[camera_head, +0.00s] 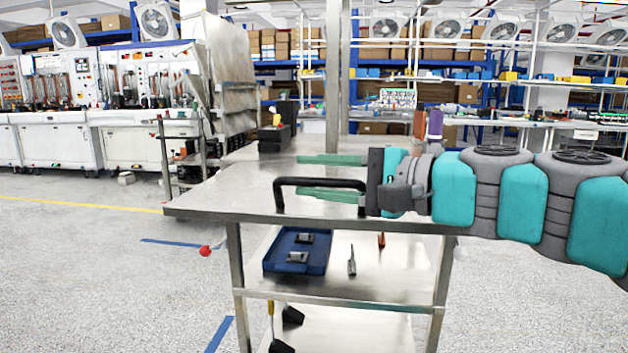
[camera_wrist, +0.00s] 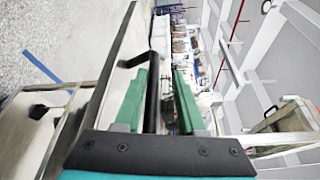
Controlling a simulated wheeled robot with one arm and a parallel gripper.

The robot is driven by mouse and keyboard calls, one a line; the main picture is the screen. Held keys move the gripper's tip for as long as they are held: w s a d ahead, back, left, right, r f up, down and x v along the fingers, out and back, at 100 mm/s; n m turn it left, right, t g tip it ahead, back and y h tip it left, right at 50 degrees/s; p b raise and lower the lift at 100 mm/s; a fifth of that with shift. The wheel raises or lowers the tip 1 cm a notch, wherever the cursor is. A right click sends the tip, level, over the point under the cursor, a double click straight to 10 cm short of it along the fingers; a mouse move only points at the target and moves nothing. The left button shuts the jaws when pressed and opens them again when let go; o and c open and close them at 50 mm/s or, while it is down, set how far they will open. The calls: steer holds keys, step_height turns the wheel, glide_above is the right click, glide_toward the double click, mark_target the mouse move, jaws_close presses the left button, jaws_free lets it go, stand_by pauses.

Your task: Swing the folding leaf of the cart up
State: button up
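The cart (camera_head: 235,202) has a flat steel top, with lower shelves beneath it. A black U-shaped handle (camera_head: 320,182) stands at the near edge of the top; its bar also shows in the wrist view (camera_wrist: 152,100). I cannot pick out the leaf's hinge or seam. My gripper (camera_head: 300,176) reaches in from the right, low over the top, its two green fingers spread apart. In the wrist view the bar appears between the fingers (camera_wrist: 161,70), closer to the left one. I see no clear grip on it, and contact is hard to tell.
A blue tray (camera_head: 280,263) with small parts lies on the middle shelf. A steel post (camera_head: 338,70) rises behind the top, and black bins (camera_head: 275,138) stand at its back left. A red ball (camera_head: 205,251) shows left of the cart.

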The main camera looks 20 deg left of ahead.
steer(key=shift+o, duration=0.7)
steer(key=shift+f, duration=0.1)
steer(key=s+d, duration=0.1)
steer(key=d, duration=0.6)
steer(key=shift+d+r+b, duration=0.3)
steer(key=shift+d+b, duration=0.05)
steer(key=shift+b, duration=0.1)
steer(key=shift+s, duration=0.1)
